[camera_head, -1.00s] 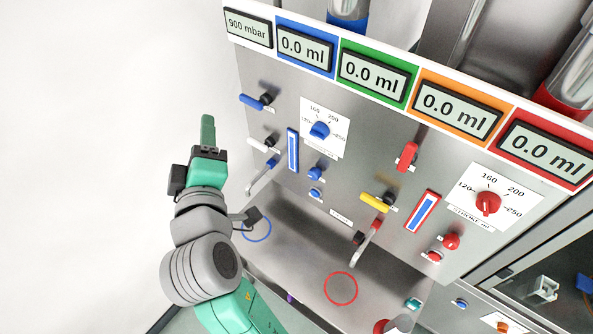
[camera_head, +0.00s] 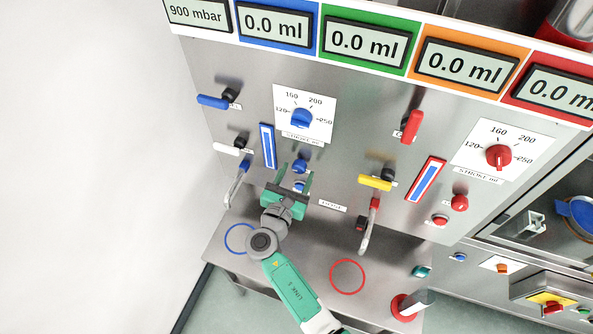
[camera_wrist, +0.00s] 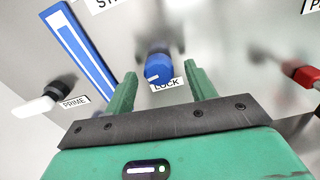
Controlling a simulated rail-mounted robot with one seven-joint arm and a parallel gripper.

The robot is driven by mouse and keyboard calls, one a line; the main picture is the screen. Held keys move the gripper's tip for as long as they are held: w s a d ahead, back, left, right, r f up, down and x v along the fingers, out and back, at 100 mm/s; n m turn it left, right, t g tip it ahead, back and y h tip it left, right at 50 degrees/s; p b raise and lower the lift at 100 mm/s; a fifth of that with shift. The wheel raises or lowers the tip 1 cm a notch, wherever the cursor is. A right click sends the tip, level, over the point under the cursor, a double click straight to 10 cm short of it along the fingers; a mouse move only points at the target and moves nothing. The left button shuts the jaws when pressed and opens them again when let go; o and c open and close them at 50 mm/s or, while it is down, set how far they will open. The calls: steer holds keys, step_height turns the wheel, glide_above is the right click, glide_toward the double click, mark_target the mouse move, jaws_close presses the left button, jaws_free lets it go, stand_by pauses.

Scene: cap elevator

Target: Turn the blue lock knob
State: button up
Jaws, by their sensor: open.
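The blue lock knob (camera_wrist: 158,67) sticks out of the steel panel in the wrist view, above a "LOCK" label. In the head view, the blue lock knob (camera_head: 300,166) sits below the blue stroke dial. My gripper (camera_head: 295,174) is in front of the panel at this knob. Its green fingers are open, one to each side of the knob in the wrist view. They hold nothing, and I cannot tell how far their tips are from the panel. A smaller blue button (camera_head: 299,187) under the knob is partly hidden by the gripper in the head view.
The blue stroke dial (camera_head: 302,118) is above the knob. A blue-framed slot (camera_head: 268,146) and a white-handled prime lever (camera_head: 226,150) are to its left. A yellow lever (camera_head: 376,182) is to its right. A bent metal nozzle (camera_head: 237,184) hangs at lower left.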

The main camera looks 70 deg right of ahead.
steer(key=shift+d, duration=0.7)
steer(key=shift+w, duration=0.1)
steer(key=shift+c, duration=0.4)
steer(key=c, duration=0.9)
